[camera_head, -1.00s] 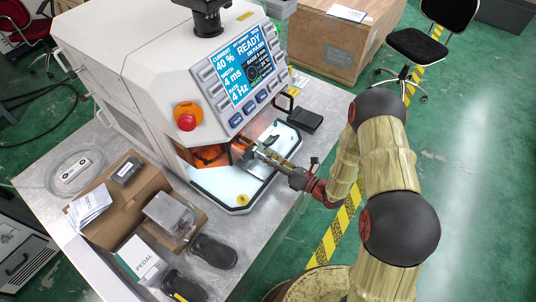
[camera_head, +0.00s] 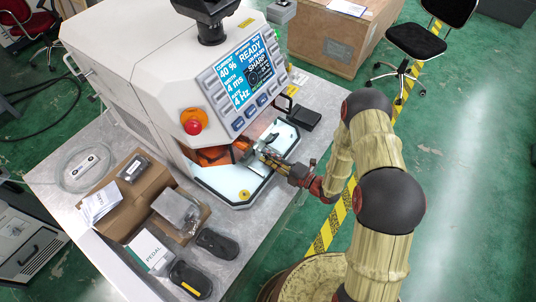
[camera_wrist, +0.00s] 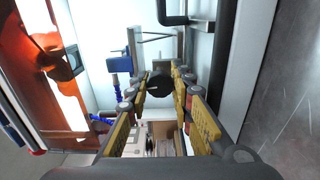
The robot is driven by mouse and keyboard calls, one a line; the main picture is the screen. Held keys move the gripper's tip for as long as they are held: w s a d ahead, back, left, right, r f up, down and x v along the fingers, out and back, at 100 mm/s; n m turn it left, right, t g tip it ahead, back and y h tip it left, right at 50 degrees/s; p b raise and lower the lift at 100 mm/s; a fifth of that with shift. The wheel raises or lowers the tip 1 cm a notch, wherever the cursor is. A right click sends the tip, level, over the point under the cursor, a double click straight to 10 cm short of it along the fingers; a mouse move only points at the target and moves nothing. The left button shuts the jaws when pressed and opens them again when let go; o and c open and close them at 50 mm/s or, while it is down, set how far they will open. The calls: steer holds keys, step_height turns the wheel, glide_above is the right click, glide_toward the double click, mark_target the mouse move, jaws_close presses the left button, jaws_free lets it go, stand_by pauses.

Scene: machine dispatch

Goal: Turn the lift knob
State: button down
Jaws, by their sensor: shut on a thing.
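The lift knob (camera_wrist: 159,83) shows in the wrist view as a dark round knob between the tips of my yellow fingers. My gripper (camera_wrist: 161,76) is shut on it. In the head view my gripper (camera_head: 265,157) reaches in from the right, at the open front of the white machine (camera_head: 130,50), above its lit work tray (camera_head: 222,180). The knob is too small and covered to make out in the head view. The machine's screen (camera_head: 247,70) reads READY, with 40 %, 4 ms and 4 Hz, and a line that looks like SHARP.
A red stop button (camera_head: 193,127) sits on the machine's front. A small black box (camera_head: 303,117) lies right of the tray. A blue-topped part (camera_wrist: 120,64) stands near the fingers.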

steer(key=shift+m, duration=0.6)
steer(key=c, duration=1.6)
jaws_free()
steer(key=shift+o, duration=0.2)
steer(key=shift+f, duration=0.1)
